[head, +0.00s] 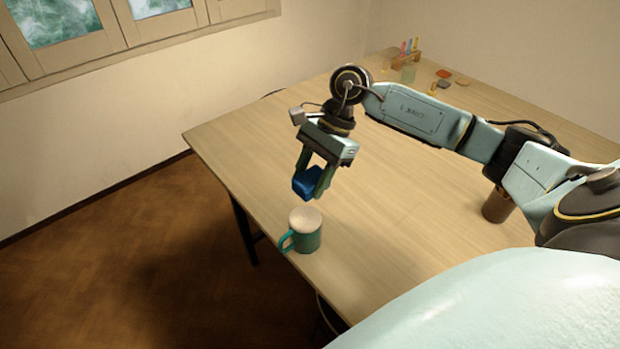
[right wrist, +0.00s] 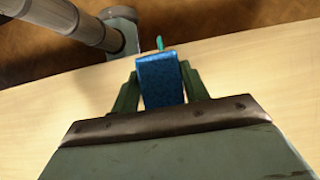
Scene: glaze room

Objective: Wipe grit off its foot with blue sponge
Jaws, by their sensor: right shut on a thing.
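A teal mug (head: 308,240) stands near the table's left front edge, its handle to the left. Its upward face is flat, pale and bare, which looks like its foot, so the mug seems upside down. I cannot make out grit at this size. My right gripper (head: 314,186) is shut on a blue sponge (head: 305,182), just above the mug and apart from it. The sponge (right wrist: 161,80) also shows between the fingers in the right wrist view. A small teal bit beyond it there may be the mug's handle (right wrist: 159,42). My left gripper is not in view.
The wooden table (head: 400,215) is mostly clear around the mug. A brown cup (head: 496,206) stands to the right, partly behind my arm. At the far end are a small rack (head: 405,60) with coloured items, a greenish glass (head: 408,75) and several small discs (head: 443,73).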

